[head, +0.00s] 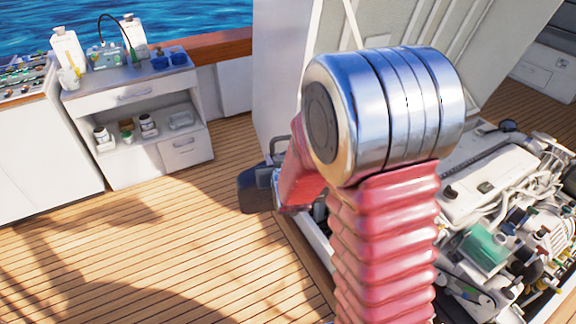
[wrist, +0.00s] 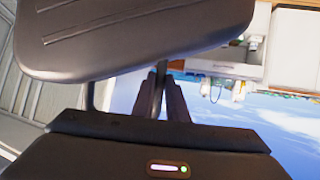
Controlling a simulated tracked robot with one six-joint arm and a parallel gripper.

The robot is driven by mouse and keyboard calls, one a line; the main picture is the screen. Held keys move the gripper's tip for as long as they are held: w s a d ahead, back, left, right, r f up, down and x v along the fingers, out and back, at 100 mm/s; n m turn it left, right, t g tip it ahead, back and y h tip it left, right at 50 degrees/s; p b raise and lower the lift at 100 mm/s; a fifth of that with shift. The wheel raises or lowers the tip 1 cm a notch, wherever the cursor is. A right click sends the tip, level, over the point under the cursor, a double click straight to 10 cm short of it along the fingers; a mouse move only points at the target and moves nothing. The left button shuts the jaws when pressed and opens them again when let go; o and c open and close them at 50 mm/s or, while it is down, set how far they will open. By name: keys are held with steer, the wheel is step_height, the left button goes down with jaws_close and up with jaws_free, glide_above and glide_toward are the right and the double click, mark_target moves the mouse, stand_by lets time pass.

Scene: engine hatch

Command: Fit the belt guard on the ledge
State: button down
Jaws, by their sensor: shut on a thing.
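The belt guard (wrist: 135,35) is a dark, rounded cover with shallow grooves, filling the upper part of the wrist view. My gripper (wrist: 168,98) is shut on it, its dark fingers reaching up to the guard's underside. In the head view the dark guard (head: 252,191) shows small, left of my red arm, above the deck by the hatch's left edge. My gripper there is mostly hidden behind my arm. I cannot pick out the ledge; my arm covers much of the hatch's near left side.
The open engine hatch holds a pale engine (head: 490,180) at the right, with hoses and small fittings. A raised white hatch lid (head: 285,70) stands behind my arm. A white cabinet (head: 135,100) with bottles and trays stands at the back left. The wooden deck (head: 150,250) is clear at left.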

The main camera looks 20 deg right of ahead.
steer(key=shift+n+y, duration=0.7)
steer(key=shift+y, duration=0.1)
steer(key=a+r, duration=0.1)
steer(key=a, duration=0.1)
steer(key=s+a+r, duration=0.1)
steer(key=a+r, duration=0.1)
steer(key=shift+s+r, duration=0.1)
steer(key=shift+r, duration=0.15)
steer(key=shift+d, duration=0.1)
steer(key=shift+s, duration=0.15)
